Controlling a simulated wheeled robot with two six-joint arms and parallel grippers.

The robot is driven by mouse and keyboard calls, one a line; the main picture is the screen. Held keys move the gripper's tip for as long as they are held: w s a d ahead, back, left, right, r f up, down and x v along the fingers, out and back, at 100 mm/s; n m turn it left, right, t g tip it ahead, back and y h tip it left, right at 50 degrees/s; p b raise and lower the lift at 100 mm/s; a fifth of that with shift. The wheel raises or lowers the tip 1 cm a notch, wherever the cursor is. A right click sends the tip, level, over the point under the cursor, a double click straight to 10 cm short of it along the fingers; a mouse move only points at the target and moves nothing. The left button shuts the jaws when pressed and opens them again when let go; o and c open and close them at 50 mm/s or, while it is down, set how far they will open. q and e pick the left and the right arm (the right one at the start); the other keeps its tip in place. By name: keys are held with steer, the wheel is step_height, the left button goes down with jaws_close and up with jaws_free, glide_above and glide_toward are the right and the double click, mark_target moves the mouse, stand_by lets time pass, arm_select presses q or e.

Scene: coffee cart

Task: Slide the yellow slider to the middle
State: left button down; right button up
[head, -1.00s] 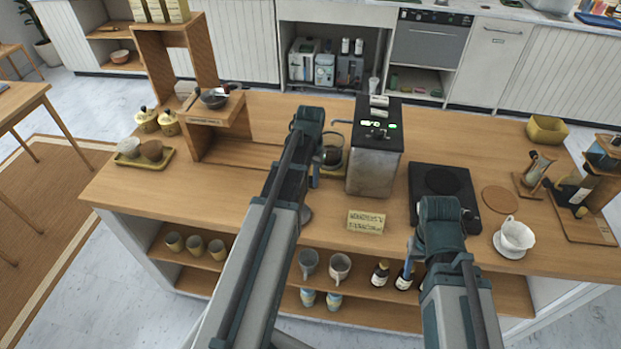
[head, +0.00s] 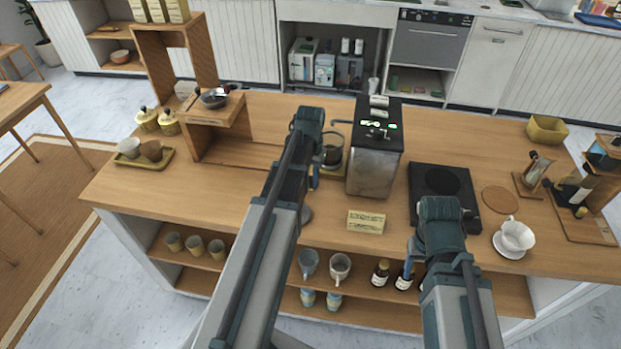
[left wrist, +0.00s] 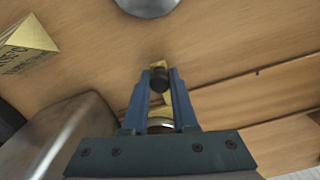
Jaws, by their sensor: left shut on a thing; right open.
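A small yellow piece (left wrist: 157,66) with a dark round knob (left wrist: 159,83) sits between the tips of my left gripper (left wrist: 159,76) in the left wrist view. The gripper is shut on it; I take this for the yellow slider. In the head view my left gripper (head: 314,175) is low over the counter, left of the metal machine (head: 373,165), mostly hidden behind my arm. The slider's track cannot be made out. My right gripper (head: 467,222) is over the counter's front edge by the black plate, its fingers mostly hidden, holding nothing I can see.
A glass jar (head: 332,147) stands close beside my left gripper. A yellow sign (head: 366,221) is at the counter's front. The counter left of my left arm has clear room.

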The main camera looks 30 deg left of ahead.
arm_select(q)
steer(key=s+a, duration=0.1)
steer(key=a, duration=0.4)
steer(key=s+a, duration=0.2)
steer(key=a, duration=0.4)
steer(key=s+a, duration=0.2)
steer(key=a, duration=0.4)
steer(key=shift+a, duration=0.15)
steer(key=c, duration=0.7)
jaws_free()
steer(key=shift+r, duration=0.1)
step_height(320, 180, up, 14)
steer(key=p, duration=1.3)
steer(key=shift+f+p, duration=0.2)
steer(key=shift+p, duration=0.2)
